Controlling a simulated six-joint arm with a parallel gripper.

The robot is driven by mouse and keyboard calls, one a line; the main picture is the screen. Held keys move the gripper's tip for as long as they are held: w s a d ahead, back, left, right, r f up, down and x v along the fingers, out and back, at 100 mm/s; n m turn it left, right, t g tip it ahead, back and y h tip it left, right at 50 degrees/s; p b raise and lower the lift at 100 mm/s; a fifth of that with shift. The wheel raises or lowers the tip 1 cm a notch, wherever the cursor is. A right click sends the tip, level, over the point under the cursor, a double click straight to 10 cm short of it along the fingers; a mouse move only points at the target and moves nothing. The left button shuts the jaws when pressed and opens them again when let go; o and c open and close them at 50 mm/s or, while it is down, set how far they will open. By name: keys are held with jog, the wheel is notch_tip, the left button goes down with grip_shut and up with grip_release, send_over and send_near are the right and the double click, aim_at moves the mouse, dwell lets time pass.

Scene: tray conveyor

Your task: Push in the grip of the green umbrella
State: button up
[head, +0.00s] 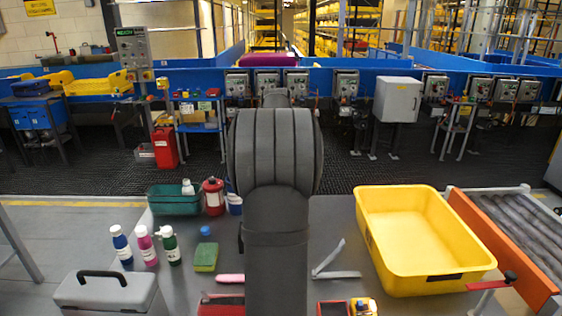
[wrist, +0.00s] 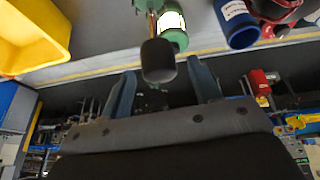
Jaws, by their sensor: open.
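In the wrist view, the dark rounded grip (wrist: 158,60) of the green umbrella points toward my gripper. A thin shaft (wrist: 152,22) shows behind it, and a green part (wrist: 146,4) lies at the top edge. My gripper (wrist: 163,78) is open, with one blue-grey finger on each side of the grip and a gap on both sides. I cannot tell whether the grip touches the palm. In the head view my arm covers the umbrella and the gripper.
A green container with a white label (wrist: 173,28) stands close behind the grip. A blue cup (wrist: 236,22) and a red canister (head: 213,196) are nearby. A yellow crate (head: 376,242) stands on the right, with several bottles and a grey toolbox (head: 105,294) on the left.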

jog(key=shift+x, duration=1.05)
grip_shut()
jog(key=shift+s+d+f, duration=0.1)
jog(key=shift+s+f, duration=0.15)
jog(key=shift+f, duration=0.5)
jog(key=shift+s+f, duration=0.25)
jog(key=shift+f, duration=0.55)
grip_release()
jog(key=shift+r, duration=0.2)
jog(key=v, duration=1.7)
